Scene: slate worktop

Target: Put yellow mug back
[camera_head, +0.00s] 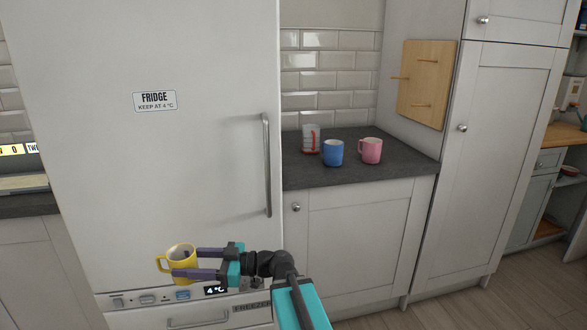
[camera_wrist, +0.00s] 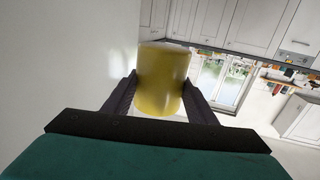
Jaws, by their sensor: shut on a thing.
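The yellow mug (camera_head: 182,258) is held in my gripper (camera_head: 197,264), in front of the lower part of the fridge. Its handle points left and it looks upright or nearly so in the head view. In the wrist view the yellow mug (camera_wrist: 163,80) sits between the two dark fingers of my gripper (camera_wrist: 162,95), which press on its sides. A wooden board with pegs (camera_head: 428,84) is fixed to the cabinet side above the slate worktop (camera_head: 310,178). Two pegs or more stick out with nothing hanging on them.
On the worktop stand a blue mug (camera_head: 333,153), a pink mug (camera_head: 371,150) and a white and red container (camera_head: 310,138). The fridge (camera_head: 200,60) with its long handle (camera_head: 267,165) lies left of the worktop. The worktop's front strip is clear.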

